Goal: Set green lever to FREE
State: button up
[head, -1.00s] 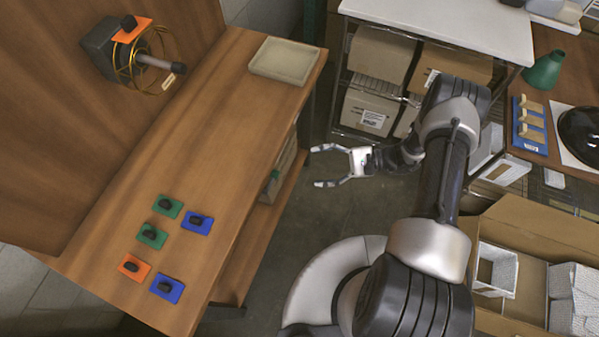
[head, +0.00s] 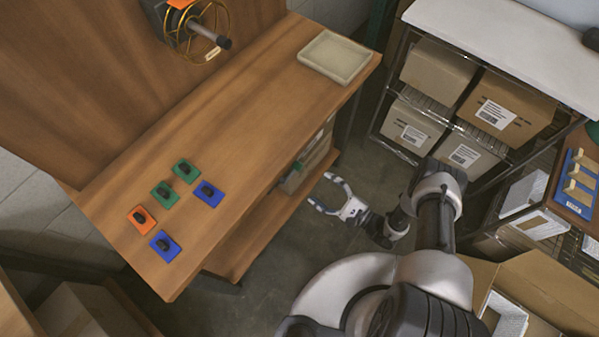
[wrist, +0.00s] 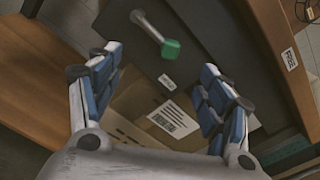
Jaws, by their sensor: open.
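A green lever grip (wrist: 170,48) shows in the wrist view, on the end of a pale metal bar against a dark panel. In the head view a small green grip (head: 298,166) shows under the bench's right edge. My gripper (head: 318,190) is open and empty, low beside the bench, a little right of and below that grip in the picture. In the wrist view my two blue-padded fingers (wrist: 160,60) are spread, with the grip beyond them between the tips, apart from both.
The wooden bench (head: 240,110) carries several green, blue and orange plates with black knobs, and a beige tray (head: 335,57). Boxes (wrist: 150,112) lie below the lever. A rack with cartons (head: 438,70) stands at right. Floor is open between bench and rack.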

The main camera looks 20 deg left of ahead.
aim_at(292, 173)
jog(key=b+x, duration=0.1)
jog(key=x, duration=0.9)
jog(key=shift+b, duration=0.3)
jog(key=shift+c, duration=0.6)
jog(key=shift+w+a+r, duration=0.1)
jog(key=shift+r, duration=0.05)
jog(key=c, duration=1.4)
